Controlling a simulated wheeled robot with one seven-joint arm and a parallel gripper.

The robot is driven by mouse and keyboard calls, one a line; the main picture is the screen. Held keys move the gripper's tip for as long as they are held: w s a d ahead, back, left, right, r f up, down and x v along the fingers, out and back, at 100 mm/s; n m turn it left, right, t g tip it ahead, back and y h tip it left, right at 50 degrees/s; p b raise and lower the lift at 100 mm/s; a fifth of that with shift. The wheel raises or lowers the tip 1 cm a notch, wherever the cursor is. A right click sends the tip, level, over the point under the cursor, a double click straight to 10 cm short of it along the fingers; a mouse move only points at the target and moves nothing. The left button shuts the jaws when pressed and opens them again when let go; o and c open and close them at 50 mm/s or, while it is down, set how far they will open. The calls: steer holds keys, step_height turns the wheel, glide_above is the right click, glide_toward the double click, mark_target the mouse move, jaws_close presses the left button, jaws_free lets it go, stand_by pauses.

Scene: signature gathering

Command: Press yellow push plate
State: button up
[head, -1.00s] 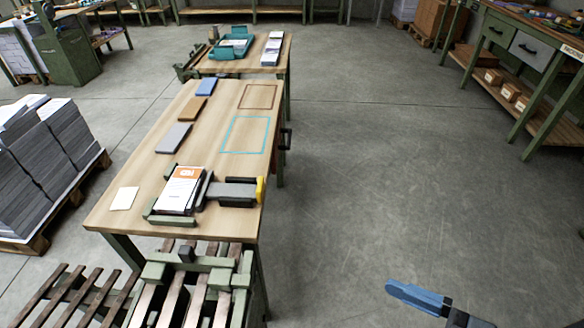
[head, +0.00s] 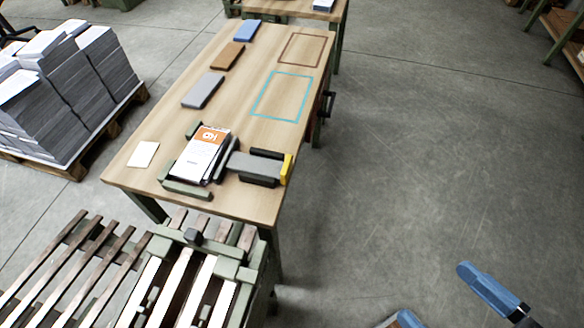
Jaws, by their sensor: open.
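The yellow push plate (head: 287,169) stands upright at the right end of a grey sliding block (head: 252,164), close to the right edge of the wooden table (head: 235,110). The block's left end faces a stack of printed sheets (head: 203,152) with an orange and white top, set in a green corner frame (head: 188,190). My gripper (head: 434,292) shows at the bottom right with two blue fingers spread apart and nothing between them. It is over the floor, right of the table and well apart from the plate. One finger is mostly cut off by the bottom edge.
Grey, brown and blue slabs lie along the table's left side. Cyan and brown outlines mark its right side. A slatted rack (head: 150,270) stands at the near end. A pallet of paper stacks (head: 70,90) is at left. The floor (head: 430,150) right of the table is clear.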

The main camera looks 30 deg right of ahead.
stand_by(0.3)
